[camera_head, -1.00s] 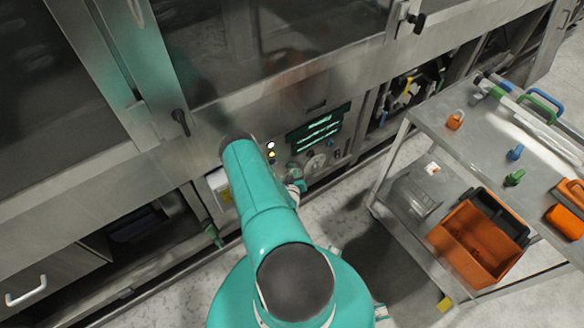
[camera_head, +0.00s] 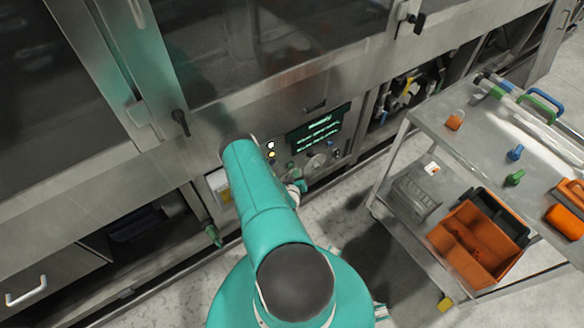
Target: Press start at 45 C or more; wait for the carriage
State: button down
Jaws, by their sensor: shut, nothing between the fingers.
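The washer's control panel (camera_head: 318,135) is on the low steel front, with a dark display showing green text lines too small to read. White and yellow indicator lamps (camera_head: 271,150) sit left of the display. A round dial (camera_head: 315,161) and small buttons are below it. I cannot make out the start button for certain. My teal arm reaches toward the panel and covers its left part. My gripper (camera_head: 299,186) shows only in part beside the arm, low by the panel; its fingers are mostly hidden. I cannot tell whether it touches anything.
A steel cart (camera_head: 470,130) stands to the right with coloured handles and fittings on top. Its lower shelf holds an orange bin (camera_head: 475,250) and a grey wire basket (camera_head: 412,195). Door handles (camera_head: 180,122) stick out of the washer. Bare floor shows between washer and cart.

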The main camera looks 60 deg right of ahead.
jog(key=shift+w, duration=0.1)
dwell(0.7)
jog(key=shift+w+d, duration=0.2)
jog(key=shift+w, duration=0.1)
jog(key=shift+w+d, duration=0.25)
jog(key=shift+w, duration=0.25)
dwell(1.0)
jog(key=shift+s+a, duration=0.1)
jog(key=shift+s, duration=0.05)
jog(key=shift+s+a, duration=0.35)
jog(key=shift+s, duration=0.35)
jog(key=shift+s, duration=0.1)
jog(key=s, duration=0.1)
jog(key=s+a, duration=0.1)
jog(key=s, duration=0.1)
jog(key=s+a, duration=0.1)
jog(key=shift+s+a, duration=0.15)
